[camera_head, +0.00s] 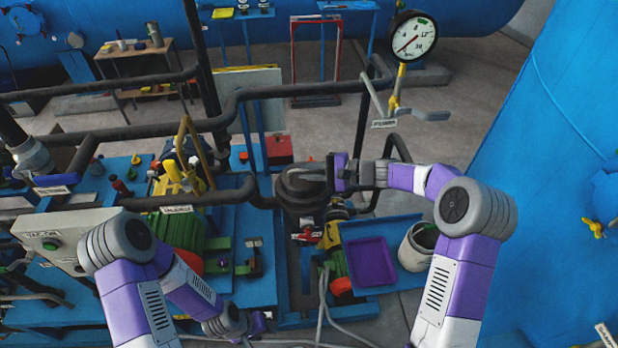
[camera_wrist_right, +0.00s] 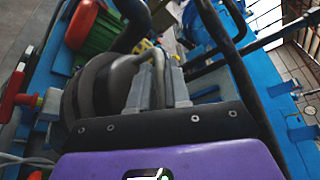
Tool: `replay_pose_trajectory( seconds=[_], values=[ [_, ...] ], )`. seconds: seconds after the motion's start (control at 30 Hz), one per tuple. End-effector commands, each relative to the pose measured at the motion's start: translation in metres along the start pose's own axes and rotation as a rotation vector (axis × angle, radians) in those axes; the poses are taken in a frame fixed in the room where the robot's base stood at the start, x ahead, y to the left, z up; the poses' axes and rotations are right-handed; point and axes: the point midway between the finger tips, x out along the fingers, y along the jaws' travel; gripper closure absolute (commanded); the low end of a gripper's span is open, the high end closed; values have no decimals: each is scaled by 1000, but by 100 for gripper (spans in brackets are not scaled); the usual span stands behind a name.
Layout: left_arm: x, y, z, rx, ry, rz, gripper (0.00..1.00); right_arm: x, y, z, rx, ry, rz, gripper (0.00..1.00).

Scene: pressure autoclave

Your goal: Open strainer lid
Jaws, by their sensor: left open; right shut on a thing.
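The strainer (camera_head: 303,222) is a dark upright cylinder near the middle of the head view. Its round dark lid (camera_head: 292,190) sits on top. My right gripper (camera_head: 330,173) reaches in from the right at the lid's top and is shut on the lid's handle. In the right wrist view the grey bent handle (camera_wrist_right: 118,78) runs over the dark lid (camera_wrist_right: 80,100) to the grey fingers (camera_wrist_right: 158,82). The fingers partly hide the grip. My left gripper (camera_head: 260,323) is low in the head view, open, and apart from the strainer.
A purple tray (camera_head: 371,262) and a pale bucket (camera_head: 416,250) stand right of the strainer. Dark pipes (camera_head: 232,196) run close behind and left of it. A pressure gauge (camera_head: 412,37) stands at the back right. A control box (camera_head: 62,238) is at left.

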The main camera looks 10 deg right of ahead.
Motion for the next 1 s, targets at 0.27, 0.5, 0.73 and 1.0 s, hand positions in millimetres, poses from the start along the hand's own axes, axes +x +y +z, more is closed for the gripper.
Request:
replay_pose_trajectory(
  seconds=[0.27,0.5,0.73,1.0],
  values=[
    [6,-2,0,0,0,0,57,2,-34,-7,-7,3,-7,100],
    [-3,1,0,0,0,0,57,6,-57,-14,-4,3,-6,100],
    [-13,5,1,0,0,0,57,8,-68,-20,81,5,33,100],
    [-16,6,1,0,0,0,57,9,-69,-24,112,6,47,100]
  ],
)
